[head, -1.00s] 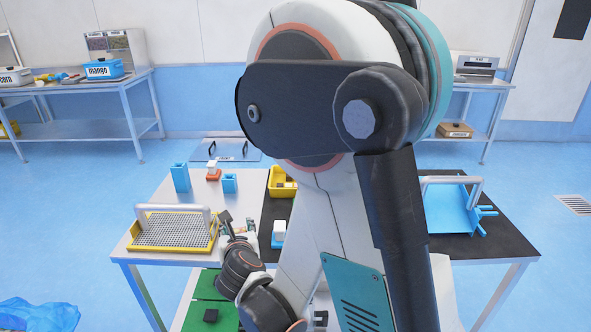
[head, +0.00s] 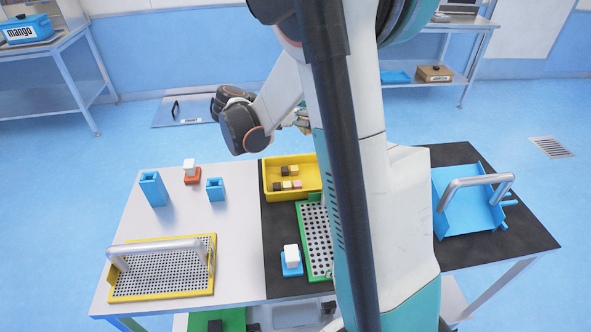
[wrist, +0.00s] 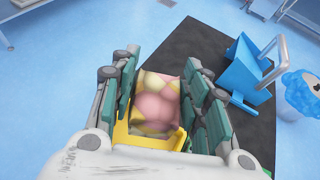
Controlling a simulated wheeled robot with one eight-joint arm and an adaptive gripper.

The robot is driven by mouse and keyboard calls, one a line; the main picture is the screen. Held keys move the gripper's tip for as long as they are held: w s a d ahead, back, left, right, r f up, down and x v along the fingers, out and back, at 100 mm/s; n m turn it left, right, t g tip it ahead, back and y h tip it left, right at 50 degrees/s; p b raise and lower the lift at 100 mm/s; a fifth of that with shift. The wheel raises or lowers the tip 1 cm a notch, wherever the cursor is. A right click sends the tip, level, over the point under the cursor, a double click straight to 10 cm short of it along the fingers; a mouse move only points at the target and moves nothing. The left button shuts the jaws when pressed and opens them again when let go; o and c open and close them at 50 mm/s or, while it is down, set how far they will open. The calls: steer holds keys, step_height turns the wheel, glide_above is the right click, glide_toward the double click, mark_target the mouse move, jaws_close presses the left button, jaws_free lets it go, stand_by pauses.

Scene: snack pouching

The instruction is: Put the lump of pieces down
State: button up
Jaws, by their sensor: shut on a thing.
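My gripper (wrist: 163,105) is shut on a pink and yellow lump of pieces (wrist: 157,100), which sits between its green-padded fingers in the wrist view. In the head view my gripper (head: 304,122) is mostly hidden behind my arm, past the table's far edge, and the lump cannot be made out. A yellow tray (head: 267,186) with several small brown, tan and pink pieces stands on the black mat, nearer than the gripper. Part of a yellow thing (wrist: 142,142) shows below the lump in the wrist view; I cannot tell whether they touch.
A yellow-framed sieve tray (head: 162,296) lies at the left front. Blue holders (head: 153,190) stand behind it. A green-framed perforated tray (head: 302,215) lies beside the yellow tray. A blue scoop-like tray (head: 462,205) is at the right. A blue-lined bin (wrist: 302,95) shows in the wrist view.

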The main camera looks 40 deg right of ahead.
step_height(320, 180, down, 20)
steer(key=b, duration=0.7)
steer(key=shift+r+b, duration=0.1)
steer(key=shift+b, duration=0.2)
steer(key=shift+r, duration=0.1)
steer(key=o, duration=0.9)
